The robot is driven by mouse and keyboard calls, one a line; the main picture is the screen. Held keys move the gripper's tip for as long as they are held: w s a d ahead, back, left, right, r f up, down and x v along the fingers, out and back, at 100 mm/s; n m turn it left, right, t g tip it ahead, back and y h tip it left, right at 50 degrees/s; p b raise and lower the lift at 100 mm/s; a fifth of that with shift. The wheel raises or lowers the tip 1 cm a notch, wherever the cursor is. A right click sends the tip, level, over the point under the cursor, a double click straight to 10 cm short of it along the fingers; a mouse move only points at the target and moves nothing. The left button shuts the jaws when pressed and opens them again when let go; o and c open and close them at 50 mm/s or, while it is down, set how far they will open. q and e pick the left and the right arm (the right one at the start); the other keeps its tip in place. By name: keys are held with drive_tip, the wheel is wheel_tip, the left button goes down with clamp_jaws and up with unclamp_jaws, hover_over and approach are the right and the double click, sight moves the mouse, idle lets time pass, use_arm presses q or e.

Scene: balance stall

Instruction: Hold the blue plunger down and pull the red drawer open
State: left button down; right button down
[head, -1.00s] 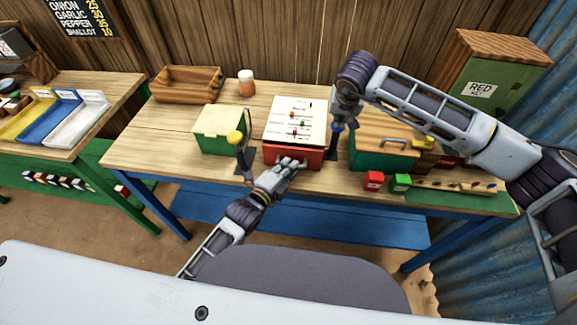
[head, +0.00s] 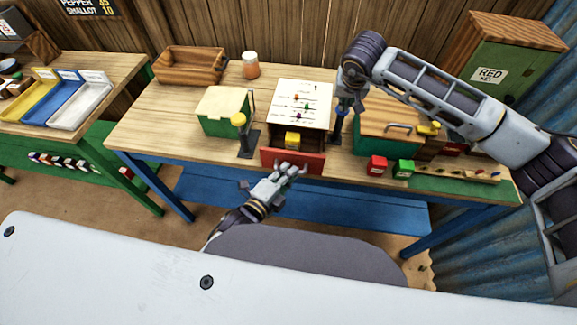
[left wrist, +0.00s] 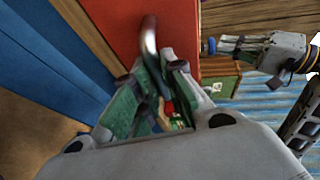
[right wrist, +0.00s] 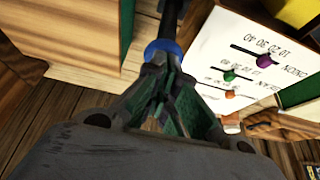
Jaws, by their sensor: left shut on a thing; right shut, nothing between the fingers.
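The red drawer (head: 312,163) stands pulled out of the white-topped box (head: 301,95), with a yellow block (head: 292,138) inside. My left gripper (head: 289,172) is shut on the drawer's metal handle (left wrist: 149,36) in front of the red drawer face (left wrist: 172,30). The blue plunger (right wrist: 160,48) is beside the box, on its right in the head view. My right gripper (head: 342,107) is shut and empty, with its fingertips at the plunger's blue top. The fingers hide part of the plunger, so how far it is down is unclear.
A green box with a cream lid (head: 224,104) and a yellow-knobbed post (head: 239,119) stand left of the drawer box. A green chest (head: 374,131) is close on the right. Small red (head: 377,165) and green (head: 403,168) blocks sit near the front edge.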

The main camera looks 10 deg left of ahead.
use_arm(q)
drive_tip(key=shift+s+f, duration=0.1)
drive_tip(key=shift+s, duration=1)
drive_tip(key=c, duration=1.5)
unclamp_jaws()
drive_tip(key=shift+s+a, duration=0.1)
drive_tip(key=shift+v, duration=5.8)
